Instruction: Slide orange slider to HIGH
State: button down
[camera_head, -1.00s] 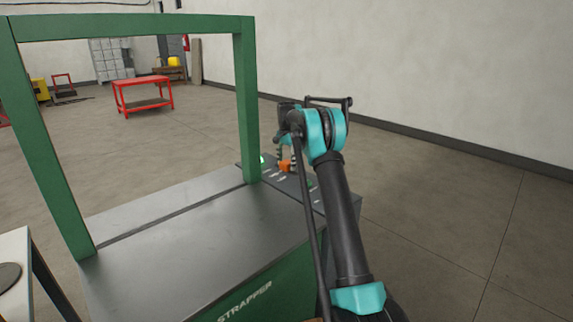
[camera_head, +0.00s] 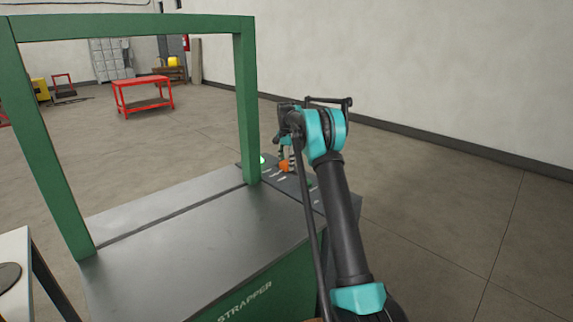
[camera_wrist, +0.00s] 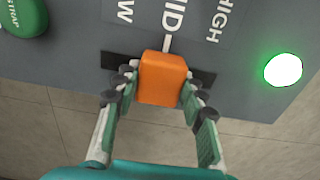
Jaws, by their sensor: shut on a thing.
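The orange slider (camera_wrist: 163,78) sits in a dark slot (camera_wrist: 118,62) on the grey control panel (camera_wrist: 70,65). In the wrist view it is below the MID label and its tick. The HIGH label (camera_wrist: 219,20) is to the right, and a partly cut-off label ending in "W" (camera_wrist: 125,10) is to the left. My gripper (camera_wrist: 161,88) is shut on the slider, one finger on each side. In the head view the slider (camera_head: 284,166) is a small orange spot under my gripper, partly hidden by it.
A lit green lamp (camera_wrist: 283,70) is right of the slot, and a green STRAP button (camera_wrist: 24,15) is at upper left. In the head view the green strapper frame's post (camera_head: 246,100) stands close left of my arm. Floor to the right is clear.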

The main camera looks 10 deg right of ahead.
jog(key=shift+w+a, duration=0.8)
jog(key=shift+w, duration=0.3)
jog(key=shift+w+a, duration=0.75)
jog(key=shift+w, duration=0.3)
jog(key=c, duration=0.9)
grip_release()
jog(key=shift+a, duration=0.1)
jog(key=shift+r, duration=3.75)
